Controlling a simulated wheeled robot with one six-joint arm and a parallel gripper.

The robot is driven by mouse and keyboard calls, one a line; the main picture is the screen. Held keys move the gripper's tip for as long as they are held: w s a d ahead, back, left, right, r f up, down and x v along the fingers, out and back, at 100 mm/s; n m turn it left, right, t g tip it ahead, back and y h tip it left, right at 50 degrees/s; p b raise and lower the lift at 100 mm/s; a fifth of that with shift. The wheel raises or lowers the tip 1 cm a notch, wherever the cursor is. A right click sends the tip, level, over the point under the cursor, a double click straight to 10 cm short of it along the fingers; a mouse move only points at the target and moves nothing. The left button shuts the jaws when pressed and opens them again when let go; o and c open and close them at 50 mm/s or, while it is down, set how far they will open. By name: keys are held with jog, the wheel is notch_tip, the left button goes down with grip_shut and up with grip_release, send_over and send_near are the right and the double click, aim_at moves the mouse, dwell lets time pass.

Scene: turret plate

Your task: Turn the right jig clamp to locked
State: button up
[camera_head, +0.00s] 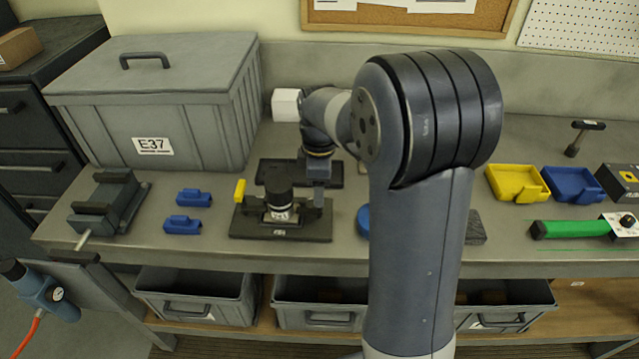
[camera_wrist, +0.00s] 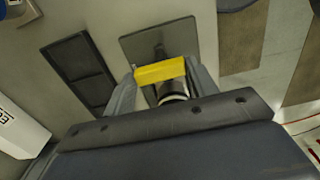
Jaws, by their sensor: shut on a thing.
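The black jig plate (camera_head: 285,233) lies on the bench and carries a black round part (camera_head: 278,186) with a white label. At its left end stands the left clamp's yellow handle (camera_head: 240,190). My gripper (camera_head: 316,198) is down at the plate's right end and hides the right clamp in the head view. In the wrist view my gripper (camera_wrist: 162,80) is shut on the right clamp's yellow handle (camera_wrist: 160,71), which spans between the fingers. I cannot tell the clamp's lock state.
A large grey bin (camera_head: 150,100) marked E37 stands behind left. A dark vise-like fixture (camera_head: 105,208) and blue pieces (camera_head: 182,224) are left of the plate. A blue round thing (camera_head: 363,220) is to the right, partly behind my arm. Yellow (camera_head: 515,183) and blue (camera_head: 572,184) trays stand farther right.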

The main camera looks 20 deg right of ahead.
jog(key=o, duration=1)
notch_tip(320, 180, up, 11)
jog(key=shift+b, duration=0.45)
jog(key=shift+f, duration=0.1)
notch_tip(320, 180, down, 11)
jog(key=shift+r+p, duration=0.1)
jog(key=shift+p, duration=0.35)
